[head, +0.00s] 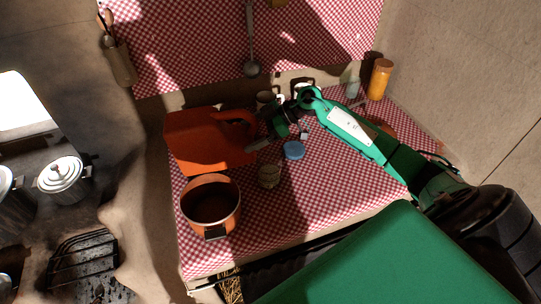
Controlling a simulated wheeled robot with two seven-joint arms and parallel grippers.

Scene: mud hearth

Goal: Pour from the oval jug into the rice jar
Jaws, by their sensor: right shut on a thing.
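The oval jug (195,142) is a large orange-red vessel at the back left of the checked cloth. Its handle side faces right, toward my right gripper (258,136). My right gripper is shut on the jug at that side, and the fingers partly cover the hold. The jug looks tilted, with its broad end to the left; its contents cannot be made out. A small pale jar (268,176), which seems to be the rice jar, stands on the cloth in front and to the right of the jug, apart from it. My left gripper is not in view.
An orange pot (228,211) stands in front of the jug, left of the small jar. A blue lid (293,150) lies behind the jar. An orange-yellow jar (380,80) and cups stand along the back. The cloth's front right is clear. A hearth with a lidded pot (60,177) is left.

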